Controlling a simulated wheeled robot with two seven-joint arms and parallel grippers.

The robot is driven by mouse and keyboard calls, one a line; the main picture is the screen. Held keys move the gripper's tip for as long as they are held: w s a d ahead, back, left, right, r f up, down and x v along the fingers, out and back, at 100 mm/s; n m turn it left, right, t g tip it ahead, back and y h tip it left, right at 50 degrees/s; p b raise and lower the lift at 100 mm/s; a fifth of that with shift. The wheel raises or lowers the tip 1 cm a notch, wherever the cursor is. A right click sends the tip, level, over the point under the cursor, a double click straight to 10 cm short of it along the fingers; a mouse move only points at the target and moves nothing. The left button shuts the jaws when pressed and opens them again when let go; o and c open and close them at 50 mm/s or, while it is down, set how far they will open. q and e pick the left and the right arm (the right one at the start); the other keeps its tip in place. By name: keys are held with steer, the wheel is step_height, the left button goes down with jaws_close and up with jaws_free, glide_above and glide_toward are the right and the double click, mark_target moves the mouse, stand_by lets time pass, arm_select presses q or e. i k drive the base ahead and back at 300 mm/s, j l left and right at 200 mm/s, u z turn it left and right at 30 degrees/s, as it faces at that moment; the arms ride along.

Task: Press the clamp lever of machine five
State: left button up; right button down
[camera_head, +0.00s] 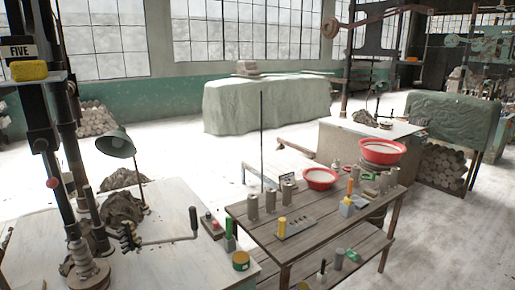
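A machine stands at the left edge, with a dark sign (18,50) reading FIVE at its top. Below the sign is a yellow block (29,70) on a bracket. A small pinkish-red knob (53,183) sits on the machine's column. A lever-like crank bar (168,240) with an upright dark handle (194,222) reaches right from a dark clamp-like fitting (127,237) over the pale worktop (165,205). I cannot tell which of these is the clamp lever. Neither of my grippers is in view.
Grey clay lumps (122,210) and a green lamp (116,143) are on the worktop. A wooden table (325,215) to the right holds red bowls (320,178) and several cylinders. A yellow-topped tin (241,260) sits near the worktop's right edge. Open floor lies behind.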

mark_target(41, 144)
steer(key=u, duration=1.3)
